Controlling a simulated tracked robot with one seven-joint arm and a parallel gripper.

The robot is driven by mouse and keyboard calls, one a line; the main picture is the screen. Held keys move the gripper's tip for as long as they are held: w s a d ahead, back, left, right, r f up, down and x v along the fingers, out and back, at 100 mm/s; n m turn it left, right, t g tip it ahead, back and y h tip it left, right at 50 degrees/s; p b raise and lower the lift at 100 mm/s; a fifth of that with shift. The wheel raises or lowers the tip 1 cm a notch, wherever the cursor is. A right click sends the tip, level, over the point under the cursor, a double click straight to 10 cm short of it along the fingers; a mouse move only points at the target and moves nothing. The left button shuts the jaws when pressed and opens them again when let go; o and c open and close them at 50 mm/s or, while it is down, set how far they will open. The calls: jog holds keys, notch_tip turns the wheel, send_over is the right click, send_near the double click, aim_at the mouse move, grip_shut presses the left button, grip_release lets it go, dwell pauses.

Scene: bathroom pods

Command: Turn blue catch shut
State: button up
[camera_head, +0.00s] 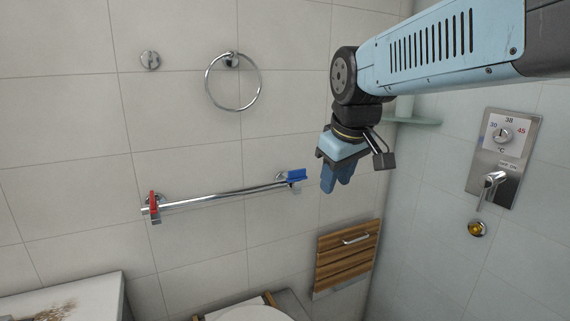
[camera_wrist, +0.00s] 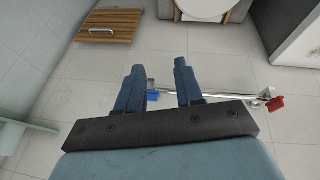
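The blue catch (camera_head: 296,175) is a small blue lever at the right end of a chrome rail (camera_head: 222,196) on the tiled wall. In the head view it lies nearly level, roughly in line with the rail. My gripper (camera_head: 336,186) hangs to the right of it, fingers pointing down, with a gap between them and the catch. In the wrist view my gripper (camera_wrist: 159,66) has its two blue fingers apart with nothing held. The blue catch (camera_wrist: 153,96) shows there between the fingers, partly hidden by the left finger. I cannot tell its exact depth.
A red catch (camera_head: 153,204) stands at the rail's left end. A towel ring (camera_head: 233,82) and a round knob (camera_head: 150,60) are above. A wooden folding seat (camera_head: 346,256) is at lower right. A glass shelf (camera_head: 412,121) and shower control (camera_head: 503,158) are on the right wall.

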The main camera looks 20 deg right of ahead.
jog(key=w+r+n+g, duration=0.4)
jog(key=w+n, duration=0.5)
jog(key=w, duration=0.6)
jog(key=r+n, duration=0.1)
jog(key=n, duration=0.6)
send_over(297, 175)
jog(key=f, duration=1.3)
jog(key=shift+w+f, duration=0.1)
jog(key=shift+w, duration=0.25)
jog(key=shift+c, duration=0.5)
grip_shut()
jog(key=shift+d, duration=0.1)
